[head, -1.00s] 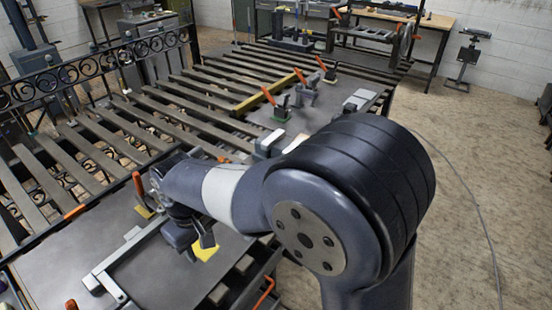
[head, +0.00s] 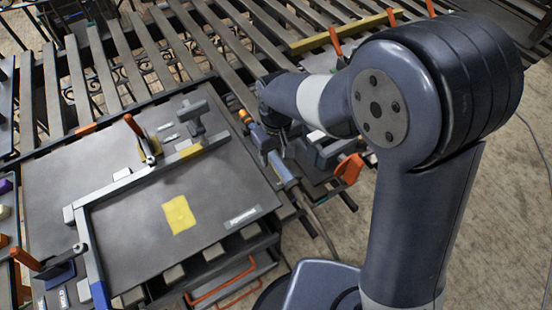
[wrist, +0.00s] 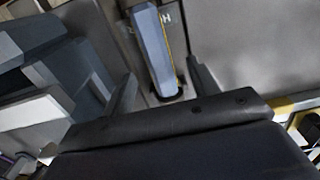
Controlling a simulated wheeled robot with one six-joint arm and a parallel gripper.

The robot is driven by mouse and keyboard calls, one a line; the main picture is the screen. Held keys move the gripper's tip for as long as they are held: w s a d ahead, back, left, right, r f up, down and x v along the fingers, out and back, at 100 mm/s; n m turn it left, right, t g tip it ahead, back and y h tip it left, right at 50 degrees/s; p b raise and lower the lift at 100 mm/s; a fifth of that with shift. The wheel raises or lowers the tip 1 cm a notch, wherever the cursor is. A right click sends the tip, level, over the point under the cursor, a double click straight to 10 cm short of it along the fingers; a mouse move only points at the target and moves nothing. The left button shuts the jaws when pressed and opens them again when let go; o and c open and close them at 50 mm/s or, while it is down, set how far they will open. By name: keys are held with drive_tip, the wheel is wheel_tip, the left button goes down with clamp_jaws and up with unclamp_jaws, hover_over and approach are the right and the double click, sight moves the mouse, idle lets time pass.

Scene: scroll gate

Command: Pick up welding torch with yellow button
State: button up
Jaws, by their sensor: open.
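A blue-grey bar-shaped handle, which looks like the torch, shows in the wrist view (wrist: 155,45) with a thin yellow line along its right side. In the head view a blue-grey handle (head: 284,172) stands at the right edge of the work plate, partly hidden by my arm. My gripper (head: 272,152) is over it. In the wrist view my gripper (wrist: 164,86) is open, with one finger on each side of the handle, not closed on it. I cannot make out a yellow button clearly.
An orange part (head: 348,170) is right of my gripper. Slatted rails (head: 120,65) lie behind.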

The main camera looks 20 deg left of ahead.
sight(277, 160)
wheel_tip(277, 160, down, 4)
drive_tip(key=shift+f+p, duration=0.1)
drive_tip(key=shift+p, duration=0.25)
drive_tip(key=c, duration=1.2)
